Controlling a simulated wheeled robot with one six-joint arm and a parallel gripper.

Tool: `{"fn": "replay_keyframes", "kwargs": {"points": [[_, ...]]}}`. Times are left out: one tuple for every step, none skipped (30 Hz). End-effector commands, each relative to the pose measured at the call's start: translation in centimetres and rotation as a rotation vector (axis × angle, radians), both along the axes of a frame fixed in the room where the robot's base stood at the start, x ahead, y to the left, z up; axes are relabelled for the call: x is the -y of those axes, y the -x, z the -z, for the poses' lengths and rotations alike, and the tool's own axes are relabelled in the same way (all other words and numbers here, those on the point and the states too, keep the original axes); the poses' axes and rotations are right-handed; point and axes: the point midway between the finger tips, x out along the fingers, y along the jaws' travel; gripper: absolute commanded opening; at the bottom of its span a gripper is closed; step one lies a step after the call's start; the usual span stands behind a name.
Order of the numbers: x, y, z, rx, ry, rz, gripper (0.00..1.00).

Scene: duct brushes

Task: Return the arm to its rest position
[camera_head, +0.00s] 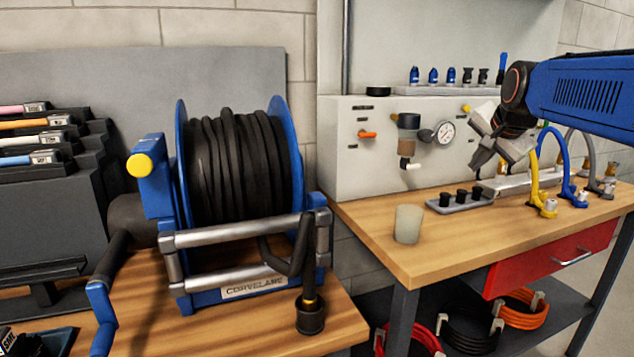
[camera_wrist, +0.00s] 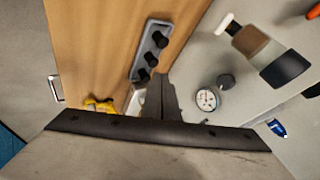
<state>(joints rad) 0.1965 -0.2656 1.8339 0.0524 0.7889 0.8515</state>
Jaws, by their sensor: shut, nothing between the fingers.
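My gripper (camera_head: 482,160) is in the head view at the right, in front of the grey panel and above the workbench (camera_head: 440,235). Its fingers point down and to the left and are shut, with nothing between them. My blue arm reaches in from the right edge. In the wrist view the shut fingers (camera_wrist: 161,97) show at the middle, above a dark bar. They appear beside a small tray with black plugs (camera_wrist: 150,52); I cannot tell the exact gap.
A pressure gauge (camera_head: 445,132) and regulator (camera_head: 408,130) are on the panel left of my gripper. Yellow (camera_head: 537,180) and blue (camera_head: 565,165) hoses stand to its right. A cup (camera_head: 408,223) stands on the bench. A hose reel (camera_head: 240,170) is at left.

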Motion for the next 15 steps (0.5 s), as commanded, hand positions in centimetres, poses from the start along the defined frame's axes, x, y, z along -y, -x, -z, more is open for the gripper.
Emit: {"fn": "replay_keyframes", "kwargs": {"points": [[-1.1, 2.2, 1.3, -0.025, 0.030, -0.047, 0.00], [-1.7, 3.4, 2.1, -0.041, 0.051, -0.077, 0.00], [-2.5, 4.9, 3.2, -0.063, 0.080, -0.119, 0.00], [-3.0, 6.1, 4.1, -0.080, 0.099, -0.149, 0.00], [-3.5, 7.4, 5.0, -0.095, 0.120, -0.181, 0.00], [-4.2, 9.0, 6.2, -0.116, 0.147, -0.223, 0.00], [-4.6, 10.2, 7.1, -0.132, 0.167, -0.254, 0.00], [-5.1, 11.4, 8.0, -0.147, 0.187, -0.287, 0.00], [-5.6, 13.0, 9.3, -0.167, 0.211, -0.328, 0.00], [-6.1, 14.2, 10.3, -0.181, 0.230, -0.361, 0.00], [-6.4, 15.3, 11.1, -0.194, 0.248, -0.392, 0.00], [-6.8, 16.8, 12.3, -0.211, 0.271, -0.432, 0.00], [-7.2, 17.8, 13.2, -0.224, 0.286, -0.461, 0.00], [-7.5, 18.9, 14.2, -0.237, 0.303, -0.491, 0.00], [-7.8, 20.3, 15.4, -0.254, 0.323, -0.531, 0.00]]}}
